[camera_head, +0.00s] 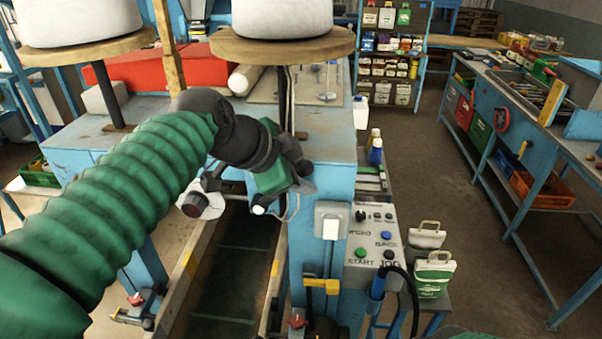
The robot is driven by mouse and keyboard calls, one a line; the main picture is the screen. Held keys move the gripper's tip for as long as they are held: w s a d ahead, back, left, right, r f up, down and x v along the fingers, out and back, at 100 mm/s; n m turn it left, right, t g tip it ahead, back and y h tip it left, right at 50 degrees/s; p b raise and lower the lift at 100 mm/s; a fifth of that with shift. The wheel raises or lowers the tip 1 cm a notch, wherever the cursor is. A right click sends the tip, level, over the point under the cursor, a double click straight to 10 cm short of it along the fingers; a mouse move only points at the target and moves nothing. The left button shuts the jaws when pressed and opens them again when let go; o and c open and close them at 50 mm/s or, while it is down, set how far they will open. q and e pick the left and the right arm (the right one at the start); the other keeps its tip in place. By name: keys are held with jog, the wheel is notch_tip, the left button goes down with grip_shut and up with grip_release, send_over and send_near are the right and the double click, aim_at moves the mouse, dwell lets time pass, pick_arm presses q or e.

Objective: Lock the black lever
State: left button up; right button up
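A small black lever or knob with a dark reddish round end (192,206) shows against a pale plate on the blue machine, just left of my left gripper. I cannot tell its exact shape or whether it is locked, as my wrist covers part of that spot. My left arm comes in from the left in a green ribbed sleeve, and my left gripper (268,190) is in front of the machine, below the round wooden stand. Its fingers are small and partly hidden, so their opening is unclear. No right gripper shows.
A control box (370,235) with coloured buttons stands right of the gripper. White sacks (282,18) sit on wooden discs above. A dark conveyor belt (228,275) runs below. A blue workbench (540,130) stands at the right, with open floor between.

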pick_arm(q)
jog(key=shift+r, duration=0.1)
jog(key=shift+s+a+r, duration=0.15)
jog(key=shift+a+r, duration=0.1)
jog(key=b+v, duration=0.1)
jog(key=v, duration=1.5)
jog(key=shift+f, duration=0.15)
